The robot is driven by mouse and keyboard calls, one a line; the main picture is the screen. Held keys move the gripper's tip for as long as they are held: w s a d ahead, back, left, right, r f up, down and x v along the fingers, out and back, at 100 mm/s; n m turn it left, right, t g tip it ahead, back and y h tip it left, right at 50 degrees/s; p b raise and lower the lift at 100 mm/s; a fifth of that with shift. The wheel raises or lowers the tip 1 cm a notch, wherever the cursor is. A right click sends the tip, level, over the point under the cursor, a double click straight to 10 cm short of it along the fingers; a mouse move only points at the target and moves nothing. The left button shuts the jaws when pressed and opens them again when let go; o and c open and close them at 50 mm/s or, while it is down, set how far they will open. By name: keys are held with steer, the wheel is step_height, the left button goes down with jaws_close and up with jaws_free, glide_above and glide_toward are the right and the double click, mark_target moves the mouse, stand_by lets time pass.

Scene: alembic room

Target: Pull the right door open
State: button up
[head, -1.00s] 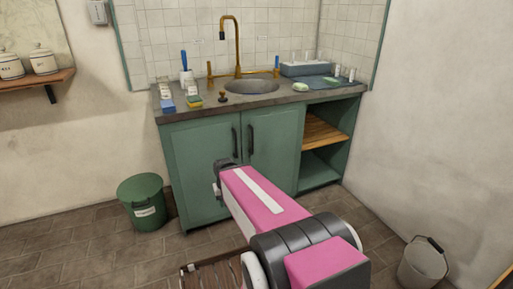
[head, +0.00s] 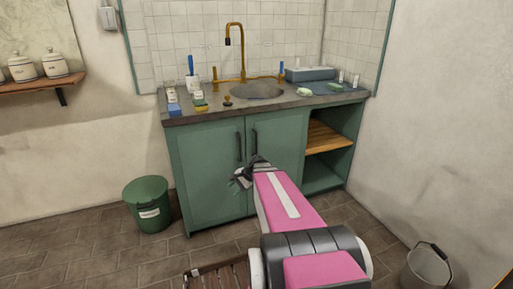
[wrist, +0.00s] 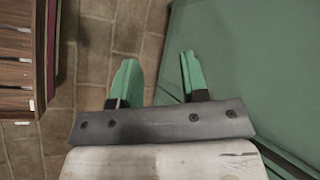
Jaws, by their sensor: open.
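The green right door (head: 273,150) of the sink cabinet is shut, level with the left door (head: 210,170). Its dark vertical handle (head: 254,141) is near its left edge, beside the left door's handle (head: 239,146). My gripper (head: 240,178) is in front of the doors, low and near the seam, below the handles. A green cabinet surface (wrist: 250,70) fills the right of that view. My arm hides the lower part of the right door.
A green bin (head: 149,205) stands left of the cabinet and a grey bucket (head: 425,268) at the lower right. Open shelves (head: 325,140) are right of the right door. A slatted wooden thing (head: 217,277) is at the front. Tiled floor is free before the cabinet.

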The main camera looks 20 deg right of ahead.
steer(key=w+d+r+m+t+y, duration=0.3)
steer(key=w+d+m+t, duration=0.2)
steer(key=w+d+m, duration=0.4)
steer(key=m+t, duration=0.7)
steer(key=m, duration=0.1)
glide_toward(256, 146)
steer(key=x, duration=1)
steer(key=shift+w+d, duration=0.2)
steer(key=shift+w, duration=0.1)
jaws_close()
steer(key=shift+s, duration=0.1)
